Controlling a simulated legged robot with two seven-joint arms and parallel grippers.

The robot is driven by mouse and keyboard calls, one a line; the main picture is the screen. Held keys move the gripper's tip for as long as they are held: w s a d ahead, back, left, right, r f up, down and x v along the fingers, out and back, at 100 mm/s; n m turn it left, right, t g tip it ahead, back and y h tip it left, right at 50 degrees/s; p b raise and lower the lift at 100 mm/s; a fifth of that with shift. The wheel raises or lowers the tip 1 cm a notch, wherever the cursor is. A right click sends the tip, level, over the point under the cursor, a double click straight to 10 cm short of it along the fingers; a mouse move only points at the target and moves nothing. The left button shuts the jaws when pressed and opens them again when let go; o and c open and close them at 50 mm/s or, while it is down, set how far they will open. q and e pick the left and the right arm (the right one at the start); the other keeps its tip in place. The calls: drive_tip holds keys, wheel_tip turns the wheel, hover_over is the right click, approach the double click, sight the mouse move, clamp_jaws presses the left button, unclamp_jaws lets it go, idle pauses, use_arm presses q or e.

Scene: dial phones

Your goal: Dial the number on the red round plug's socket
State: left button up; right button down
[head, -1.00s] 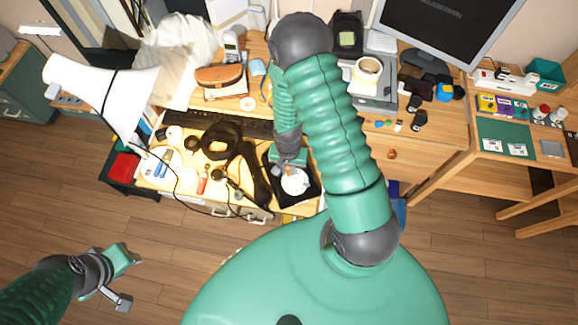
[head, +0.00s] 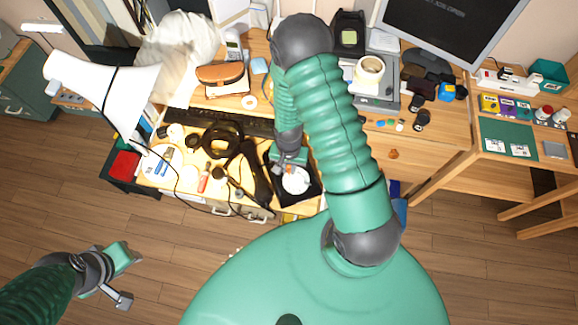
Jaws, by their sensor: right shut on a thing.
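A black phone (head: 310,193) with a round white dial (head: 297,182) sits at the desk's front edge, partly hidden by my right arm. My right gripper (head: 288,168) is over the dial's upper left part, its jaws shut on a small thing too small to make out. Its fingertips are close to the dial; I cannot tell whether they touch it. A red round piece (head: 543,113) stands on the right desk, beside yellow (head: 489,103) and purple (head: 506,107) blocks. No number is readable there. My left gripper (head: 127,278) is open and empty above the floor.
A white lamp (head: 100,88) leans over the desk's left side. A black keyboard (head: 240,122) and dark cables lie left of the phone. A monitor (head: 450,25) stands at the back, with unreadable text. A teal mat (head: 510,137) with white cards lies on the right desk.

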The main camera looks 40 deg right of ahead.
drive_tip(key=shift+w+f, duration=0.1)
drive_tip(key=shift+f, duration=0.15)
drive_tip(key=shift+d, duration=0.1)
drive_tip(key=shift+d+r, duration=0.1)
drive_tip(key=shift+d, duration=0.45)
drive_tip(key=shift+s+d, duration=0.2)
drive_tip(key=shift+d, duration=0.4)
drive_tip(key=shift+s, duration=0.1)
drive_tip(key=shift+s+d, duration=0.35)
drive_tip(key=shift+d, duration=0.1)
